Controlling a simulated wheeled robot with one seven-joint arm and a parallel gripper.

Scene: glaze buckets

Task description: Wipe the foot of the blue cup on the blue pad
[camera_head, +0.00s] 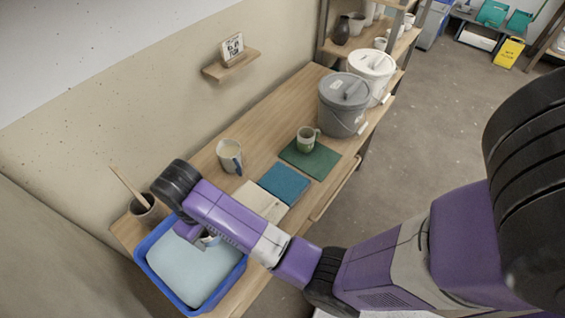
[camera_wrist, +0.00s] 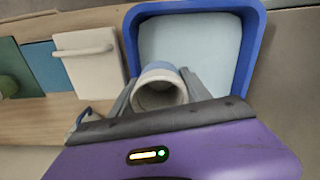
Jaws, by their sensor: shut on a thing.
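My gripper (camera_head: 203,238) is over the blue tray (camera_head: 146,262) at the lower left of the head view. It is shut on the blue cup, which shows as a small pale and blue patch (camera_head: 209,239) beneath my wrist. In the wrist view the cup (camera_wrist: 160,88) sits between the two fingers, its round opening facing the camera. Its foot is hidden. A light blue pad (camera_head: 190,268) fills the tray, and it also shows behind the cup (camera_wrist: 190,42). I cannot tell whether the cup touches the pad. A darker blue square (camera_head: 284,183) lies further along the table.
A cream slab (camera_head: 262,203) lies between tray and blue square. A green mat (camera_head: 322,162) holds a green mug (camera_head: 306,140). A jug (camera_head: 230,156) stands near the wall, a pot with a stick (camera_head: 146,208) beside the tray. Grey (camera_head: 342,105) and white buckets (camera_head: 371,66) stand at the far end.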

